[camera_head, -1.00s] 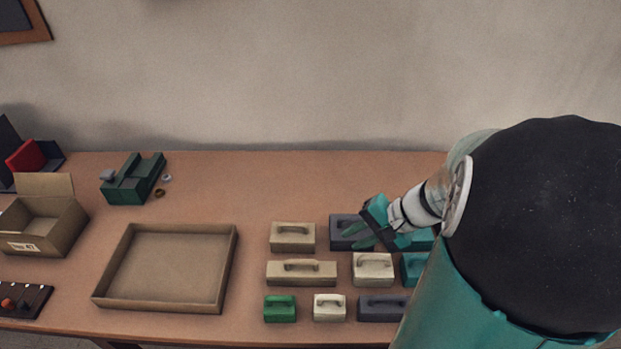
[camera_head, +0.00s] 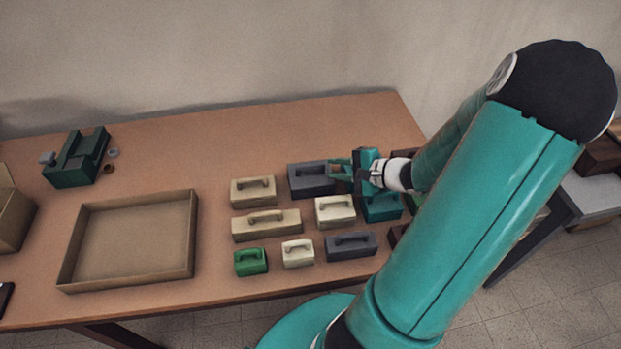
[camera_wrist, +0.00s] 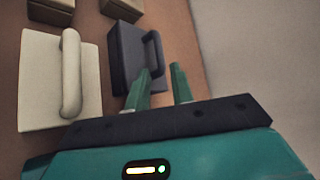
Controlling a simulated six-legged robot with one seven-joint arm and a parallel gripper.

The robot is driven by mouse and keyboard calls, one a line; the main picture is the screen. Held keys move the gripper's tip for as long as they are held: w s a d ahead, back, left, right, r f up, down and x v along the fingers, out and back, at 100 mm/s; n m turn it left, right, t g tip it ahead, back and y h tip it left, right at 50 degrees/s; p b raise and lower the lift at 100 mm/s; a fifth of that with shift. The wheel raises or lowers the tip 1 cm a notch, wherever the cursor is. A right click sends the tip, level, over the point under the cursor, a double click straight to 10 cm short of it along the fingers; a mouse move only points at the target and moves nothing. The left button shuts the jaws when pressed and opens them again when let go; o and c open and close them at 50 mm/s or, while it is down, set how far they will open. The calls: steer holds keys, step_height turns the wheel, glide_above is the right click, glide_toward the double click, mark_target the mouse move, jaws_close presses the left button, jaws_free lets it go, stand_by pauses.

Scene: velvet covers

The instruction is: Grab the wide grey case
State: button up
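Two dark grey cases with top handles are on the table. The back grey case (camera_head: 308,182) looks deeper, and the front grey case (camera_head: 350,247) looks long and narrow; I cannot tell surely which is the wide one. My gripper (camera_head: 338,171) is at the right end of the back grey case, partly in front of it. In the wrist view the back grey case (camera_wrist: 128,62) lies just ahead of my gripper (camera_wrist: 160,70). The left finger overlaps the case's near end in the picture; contact cannot be told.
Beige cases (camera_head: 266,226) and a cream case (camera_head: 335,211) stand close beside the grey ones. A green case (camera_head: 250,262) is in front, and a teal case (camera_head: 381,208) is below my gripper. An empty tray (camera_head: 128,277) lies left; the table's back strip is clear.

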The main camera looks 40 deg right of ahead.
mark_target(317, 166)
steer(key=shift+x, duration=3.15)
jaws_close()
